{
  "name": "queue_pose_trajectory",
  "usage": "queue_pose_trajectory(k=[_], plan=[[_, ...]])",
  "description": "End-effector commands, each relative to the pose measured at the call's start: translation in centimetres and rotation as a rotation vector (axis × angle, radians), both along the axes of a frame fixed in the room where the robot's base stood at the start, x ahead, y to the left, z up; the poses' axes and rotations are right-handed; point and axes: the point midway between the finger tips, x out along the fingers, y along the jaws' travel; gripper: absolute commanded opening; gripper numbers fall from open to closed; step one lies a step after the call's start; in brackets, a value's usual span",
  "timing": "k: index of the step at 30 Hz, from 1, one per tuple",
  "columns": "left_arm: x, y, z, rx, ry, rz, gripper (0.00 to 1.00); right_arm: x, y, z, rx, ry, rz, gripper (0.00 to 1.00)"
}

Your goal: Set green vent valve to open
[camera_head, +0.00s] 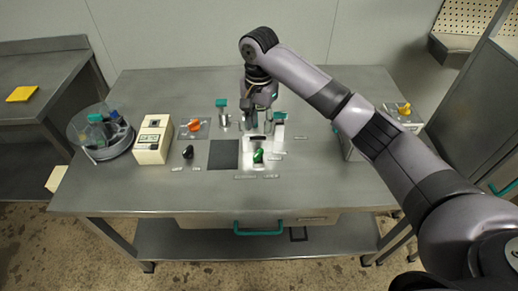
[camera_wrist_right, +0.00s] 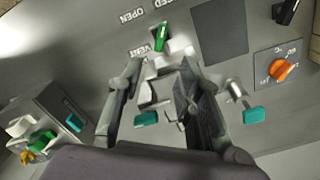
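The green vent valve (camera_head: 258,156) is a small green handle on a light plate at the front middle of the steel table. In the wrist view the green handle (camera_wrist_right: 160,38) stands nearly upright in the picture, beside labels reading VENT and OPEN. I cannot tell its exact setting. My right gripper (camera_head: 260,121) hangs just behind the valve, pointing down. In the wrist view its two fingers (camera_wrist_right: 158,70) are apart, with nothing held between them, and the valve lies beyond the tips. My left gripper is not in view.
Teal-handled fittings (camera_head: 221,104) stand near the gripper. A dark square plate (camera_head: 223,154), a black knob (camera_head: 188,152) and an orange dial (camera_head: 194,125) lie to the left. A cream box (camera_head: 153,139) and a round clear container (camera_head: 101,132) stand farther left. A drawer has a teal handle (camera_head: 258,232).

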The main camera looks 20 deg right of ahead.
Motion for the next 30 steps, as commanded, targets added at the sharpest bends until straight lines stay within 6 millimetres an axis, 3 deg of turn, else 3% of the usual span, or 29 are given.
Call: queue_pose_trajectory(k=[9,15,21,30], plan=[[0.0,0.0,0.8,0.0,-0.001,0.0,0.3,-0.1,-0.1,-7.0,-0.002,0.002,0.0,0.33],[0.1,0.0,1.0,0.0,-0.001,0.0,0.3,0.0,0.0,-10.3,-0.001,-0.001,0.0,0.33],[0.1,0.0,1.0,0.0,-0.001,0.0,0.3,0.0,0.0,-11.8,0.0,-0.001,0.002,0.33],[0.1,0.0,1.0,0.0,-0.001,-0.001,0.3,0.0,0.0,-11.9,0.0,-0.003,0.002,0.32]])
